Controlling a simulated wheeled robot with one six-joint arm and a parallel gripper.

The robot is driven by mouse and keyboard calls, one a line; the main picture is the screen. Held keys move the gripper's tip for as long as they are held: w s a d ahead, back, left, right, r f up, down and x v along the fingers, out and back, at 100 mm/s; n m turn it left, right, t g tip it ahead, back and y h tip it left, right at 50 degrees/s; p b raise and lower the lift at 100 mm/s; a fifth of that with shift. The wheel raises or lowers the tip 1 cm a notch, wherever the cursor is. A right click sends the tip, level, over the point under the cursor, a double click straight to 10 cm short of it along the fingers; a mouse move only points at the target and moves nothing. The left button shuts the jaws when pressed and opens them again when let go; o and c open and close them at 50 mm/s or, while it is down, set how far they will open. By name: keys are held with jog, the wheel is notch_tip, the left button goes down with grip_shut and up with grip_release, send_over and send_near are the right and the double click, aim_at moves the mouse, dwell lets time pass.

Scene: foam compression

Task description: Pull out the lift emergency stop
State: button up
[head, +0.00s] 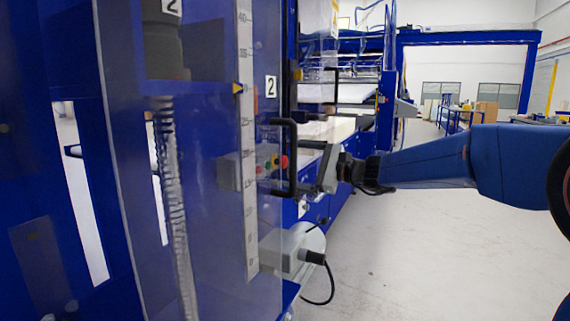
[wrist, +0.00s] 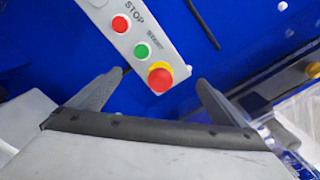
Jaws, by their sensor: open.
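The emergency stop is a red mushroom button on a yellow collar (wrist: 160,78). It sits at the lower end of a grey control panel (wrist: 139,43), past a green START button (wrist: 142,50) and a red STOP button (wrist: 121,24). In the head view the red stop (head: 284,161) shows beside a dark door handle (head: 291,130), partly behind clear plastic. My gripper (wrist: 161,76) is open, with one finger on each side of the stop in the wrist view. The gap to the button is hard to judge; no contact shows. My gripper also shows in the head view (head: 298,168).
A clear plastic door with a scale strip (head: 248,140) stands left of the stop. A grey motor housing (head: 295,250) with a black cable is below. The floor (head: 430,255) at right is free.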

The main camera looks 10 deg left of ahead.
jog(key=shift+d, duration=0.1)
dwell(0.5)
jog(key=v, duration=0.7)
dwell(0.5)
jog(key=shift+r, duration=0.1)
jog(key=s+d+f+n+h, duration=0.3)
jog(key=s+d+f, duration=0.3)
jog(key=s, duration=0.4)
jog(key=s+d+f+n+g+h, duration=0.1)
jog(key=s+d+f+n+h, duration=0.2)
jog(key=s+d+f+h, duration=0.2)
jog(key=s+d+f+n+g+h, duration=0.1)
jog(key=s+d+f+n+h, duration=0.3)
jog(key=s, duration=1.2)
jog(key=d+f, duration=0.3)
jog(key=f, duration=0.3)
jog(key=shift+f, duration=0.15)
jog(key=s+d+f+n+h, duration=0.1)
jog(key=s+d+f, duration=0.1)
jog(key=d, duration=0.1)
jog(key=s+d+f+n+h, duration=0.1)
jog(key=s+d+f+h, duration=0.1)
jog(key=s+d, duration=0.1)
jog(key=s+d+f+n+h, duration=0.1)
jog(key=s+d+f+h, duration=0.1)
jog(key=d, duration=0.3)
jog(key=shift+s+t, duration=0.3)
jog(key=shift+c, duration=0.4)
